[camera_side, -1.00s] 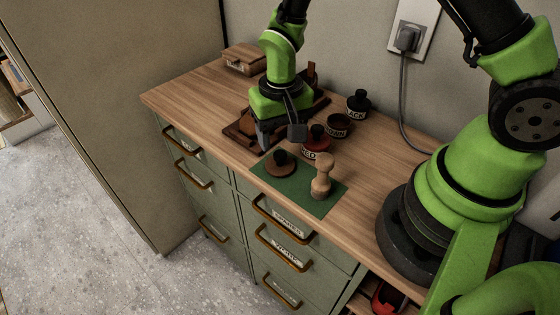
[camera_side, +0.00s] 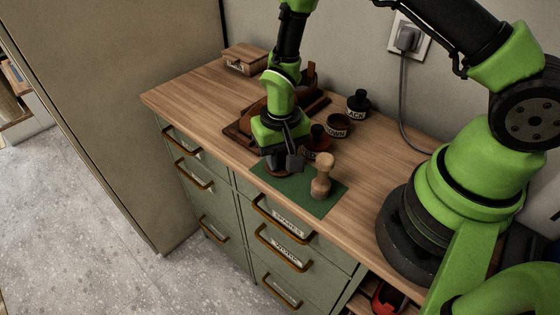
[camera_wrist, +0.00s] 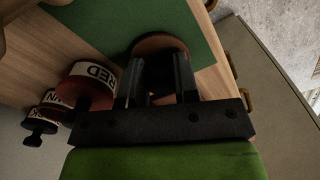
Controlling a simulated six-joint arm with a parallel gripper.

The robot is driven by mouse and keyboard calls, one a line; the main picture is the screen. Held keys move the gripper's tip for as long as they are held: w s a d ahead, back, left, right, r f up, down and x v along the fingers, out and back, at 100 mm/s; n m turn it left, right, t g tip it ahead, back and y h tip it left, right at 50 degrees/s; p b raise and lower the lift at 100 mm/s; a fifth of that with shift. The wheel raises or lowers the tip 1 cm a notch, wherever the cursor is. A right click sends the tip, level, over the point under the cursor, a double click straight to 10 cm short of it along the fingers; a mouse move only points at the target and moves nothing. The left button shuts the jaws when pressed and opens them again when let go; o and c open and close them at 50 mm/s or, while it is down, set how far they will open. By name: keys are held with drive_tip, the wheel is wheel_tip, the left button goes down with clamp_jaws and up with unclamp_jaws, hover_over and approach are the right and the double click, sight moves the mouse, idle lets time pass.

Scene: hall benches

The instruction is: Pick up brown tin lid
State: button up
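The brown tin lid (camera_wrist: 160,42) is a flat brown disc lying on the green mat, its near side hidden by my gripper in the wrist view. In the side view my gripper (camera_side: 278,160) points down over the lid and covers most of it. In the wrist view the two fingers (camera_wrist: 157,88) stand apart, with the lid's dark knob between them. I cannot tell whether they touch it. The lidless brown tin (camera_side: 338,126) stands behind, toward the wall.
The red tin (camera_side: 318,140) stands close beside my gripper, with the black tin (camera_side: 358,103) farther back. A dark wooden tray (camera_side: 237,131) and a wooden box (camera_side: 243,58) lie to the left.

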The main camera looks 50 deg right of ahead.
drive_tip(key=shift+r, duration=0.15)
drive_tip(key=r, duration=0.6)
drive_tip(key=d+r, duration=0.1)
drive_tip(key=r, duration=0.2)
drive_tip(key=shift+r, duration=0.2)
drive_tip(key=d, duration=0.7)
drive_tip(key=shift+d+r, duration=0.25)
drive_tip(key=shift+d, duration=0.05)
drive_tip(key=s+d, duration=0.3)
drive_tip(key=d, duration=0.6)
drive_tip(key=shift+w+d+f, duration=0.1)
drive_tip(key=shift+f, duration=1.5)
drive_tip(key=shift+w+f, duration=0.1)
drive_tip(key=shift+f, duration=1.5)
drive_tip(key=shift+f, duration=0.15)
